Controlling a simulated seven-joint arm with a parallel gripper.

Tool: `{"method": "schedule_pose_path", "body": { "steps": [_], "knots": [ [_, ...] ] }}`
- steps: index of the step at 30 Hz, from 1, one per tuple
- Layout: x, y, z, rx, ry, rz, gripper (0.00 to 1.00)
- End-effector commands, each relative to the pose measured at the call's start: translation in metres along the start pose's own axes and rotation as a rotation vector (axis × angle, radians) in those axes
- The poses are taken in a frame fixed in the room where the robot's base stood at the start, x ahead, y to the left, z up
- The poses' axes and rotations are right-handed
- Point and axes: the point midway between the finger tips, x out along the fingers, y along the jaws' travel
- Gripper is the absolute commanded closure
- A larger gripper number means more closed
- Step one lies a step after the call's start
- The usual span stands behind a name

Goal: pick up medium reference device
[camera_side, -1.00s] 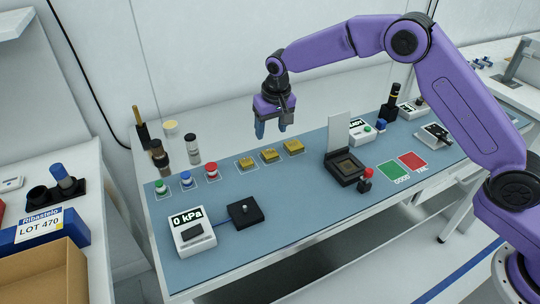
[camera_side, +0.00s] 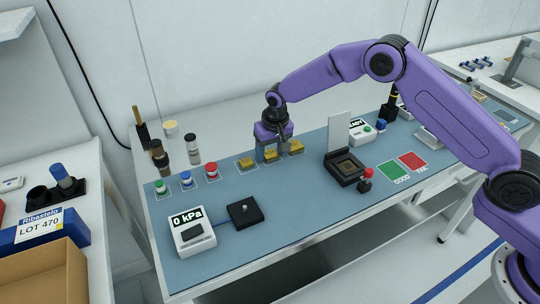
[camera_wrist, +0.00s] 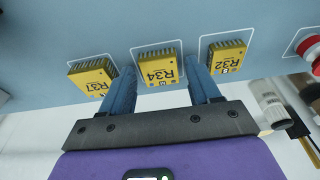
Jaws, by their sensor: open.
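Three gold pin-topped devices sit in outlined spots in a row on the blue mat. The middle one (camera_wrist: 159,69), its label seeming to read R34 upside down, lies between my fingertips in the wrist view. The device seeming to read R37 (camera_wrist: 92,79) is left of it, and the one seeming to read R32 (camera_wrist: 226,57) is right. In the side view my gripper (camera_side: 272,154) is open and low over the middle device (camera_side: 269,156), fingers pointing down, with the other devices (camera_side: 247,163) (camera_side: 296,147) on either side. Finger contact cannot be told.
Red (camera_side: 211,169), blue (camera_side: 186,179) and green (camera_side: 161,187) capped pieces stand left of the devices. A black socket with a raised lid (camera_side: 339,131) is to the right, before green (camera_side: 393,174) and red (camera_side: 412,161) areas. A pressure gauge box (camera_side: 191,234) is at front left.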

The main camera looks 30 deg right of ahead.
Motion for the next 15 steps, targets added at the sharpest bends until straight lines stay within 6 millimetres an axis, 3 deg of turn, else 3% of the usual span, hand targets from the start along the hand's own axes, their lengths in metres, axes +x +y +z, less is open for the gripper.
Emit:
{"method": "schedule_pose_path", "body": {
  "steps": [8, 10, 12, 13, 15],
  "knots": [
    [0.0010, 0.0001, 0.0000, 0.000, 0.001, 0.000, 0.38],
    [0.0009, 0.0001, 0.0000, 0.000, 0.001, 0.000, 0.55],
    [0.0009, 0.0001, -0.0001, 0.000, 0.001, 0.000, 0.77],
    [0.0009, 0.0001, -0.0001, 0.000, 0.001, 0.000, 0.83],
    [0.0007, 0.0000, -0.0002, 0.000, 0.001, 0.000, 0.83]
  ]
}}
